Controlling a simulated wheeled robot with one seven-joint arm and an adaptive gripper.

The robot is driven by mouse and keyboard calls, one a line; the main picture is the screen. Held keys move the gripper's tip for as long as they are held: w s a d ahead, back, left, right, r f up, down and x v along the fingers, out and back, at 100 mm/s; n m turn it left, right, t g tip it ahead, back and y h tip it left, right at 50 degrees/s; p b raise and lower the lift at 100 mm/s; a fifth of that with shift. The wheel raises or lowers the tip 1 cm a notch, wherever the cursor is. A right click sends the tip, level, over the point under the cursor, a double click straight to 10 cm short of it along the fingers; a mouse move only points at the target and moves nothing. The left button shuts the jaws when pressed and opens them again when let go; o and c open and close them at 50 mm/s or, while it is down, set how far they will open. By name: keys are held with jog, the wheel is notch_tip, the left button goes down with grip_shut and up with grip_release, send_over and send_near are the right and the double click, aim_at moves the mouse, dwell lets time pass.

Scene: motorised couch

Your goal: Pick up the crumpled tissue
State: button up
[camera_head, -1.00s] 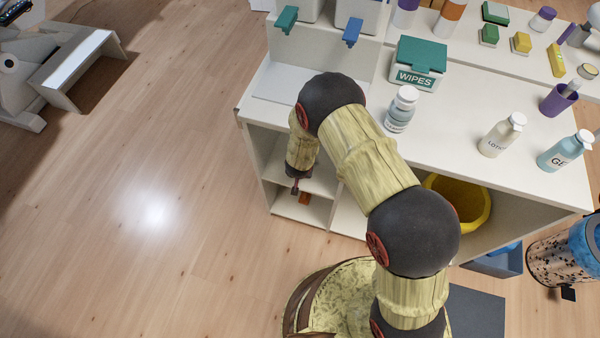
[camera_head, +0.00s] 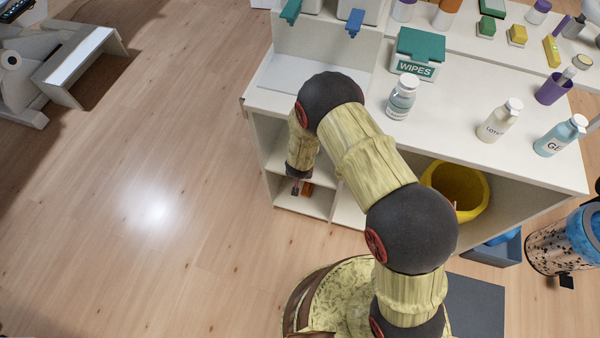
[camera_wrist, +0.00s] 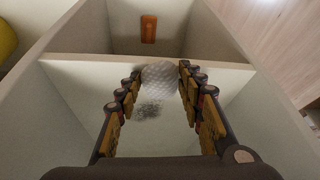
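The crumpled tissue (camera_wrist: 159,78) is a whitish, textured lump inside a white compartment in the wrist view. It lies between and just beyond the tips of my gripper (camera_wrist: 156,72), whose two fingers stand apart on either side. My gripper is open; whether a finger touches the tissue I cannot tell. A dark speckled shadow lies on the pale surface nearer to me. In the head view my gripper (camera_head: 296,187) points down into the lower left compartment of the white cabinet (camera_head: 350,215), and the tissue cannot be made out there.
White partition walls flank the fingers closely. An orange object (camera_wrist: 148,29) lies beyond a divider. A yellow bin (camera_head: 458,190) sits in the cabinet to the right. A wipes box (camera_head: 418,52) and several bottles stand on top. The floor at left is clear.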

jog(key=o, duration=0.5)
jog(key=shift+r, duration=0.15)
jog(key=v, duration=1.1)
jog(key=shift+s+r, duration=0.15)
jog(key=shift+r, duration=0.2)
